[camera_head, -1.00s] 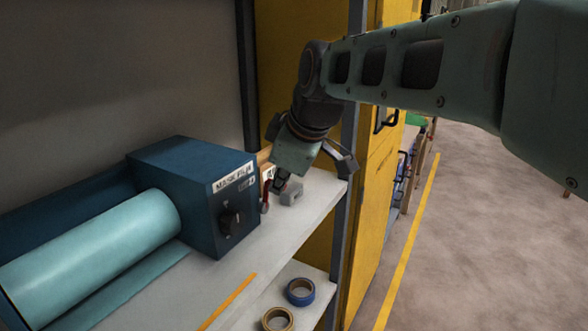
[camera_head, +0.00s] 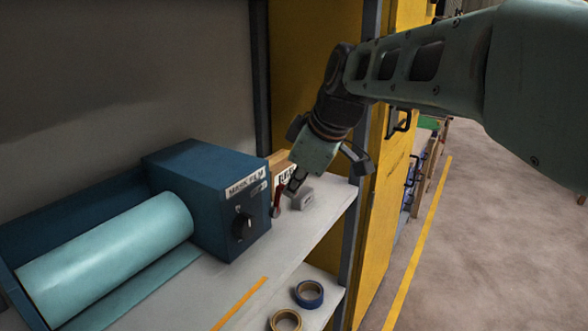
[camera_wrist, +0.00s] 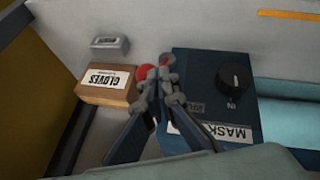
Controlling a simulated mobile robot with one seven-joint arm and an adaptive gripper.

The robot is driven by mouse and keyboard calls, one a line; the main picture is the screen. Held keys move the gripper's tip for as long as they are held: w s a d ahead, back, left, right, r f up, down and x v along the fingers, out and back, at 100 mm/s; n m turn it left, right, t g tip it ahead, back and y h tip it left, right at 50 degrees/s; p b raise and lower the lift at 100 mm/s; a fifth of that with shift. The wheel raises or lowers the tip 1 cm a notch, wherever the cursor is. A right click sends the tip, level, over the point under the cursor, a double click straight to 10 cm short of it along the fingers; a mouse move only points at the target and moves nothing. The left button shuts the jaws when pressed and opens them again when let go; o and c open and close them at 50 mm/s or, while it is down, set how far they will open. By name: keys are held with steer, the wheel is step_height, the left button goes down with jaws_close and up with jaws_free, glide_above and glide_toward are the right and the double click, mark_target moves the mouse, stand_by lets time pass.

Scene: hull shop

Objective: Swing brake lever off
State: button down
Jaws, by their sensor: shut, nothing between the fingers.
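The blue mask film dispenser (camera_head: 205,195) stands on the shelf, with a pale teal film roll (camera_head: 105,255) at its left. The red brake lever (camera_head: 278,196) stands at the dispenser's right end. In the wrist view its red knob (camera_wrist: 147,70) shows beside my fingertips, and a label beginning "BRA" is partly hidden by a finger. My gripper (camera_head: 291,191) points down at the lever, its fingers shut and empty. In the wrist view the closed fingertips (camera_wrist: 158,78) are right at the red knob; I cannot tell if they touch it.
A black dial (camera_head: 243,226) marked "IN" is on the dispenser's front. A cardboard gloves box (camera_wrist: 105,95) and a small grey labelled block (camera_wrist: 110,45) are close by. Tape rolls (camera_head: 309,294) lie on the lower shelf. A yellow cabinet (camera_head: 385,220) stands to the right.

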steer(key=shift+w+d, duration=0.1)
steer(key=shift+w, duration=0.05)
steer(key=shift+w+d+f+m+g+y+p, duration=0.55)
steer(key=shift+w+g+y+p, duration=0.3)
steer(key=shift+w+g+p, duration=0.7)
steer(key=shift+w+d+f+m+g+y+p, duration=0.45)
steer(key=shift+w+d+f+g+y+p, duration=0.55)
steer(key=shift+p, duration=1)
steer(key=shift+w+d+f+m+g+y+p, duration=0.25)
steer(key=shift+w+m+g+y+p, duration=0.35)
steer(key=shift+g+p, duration=1.1)
steer(key=shift+w, duration=0.2)
steer(key=shift+r, duration=0.1)
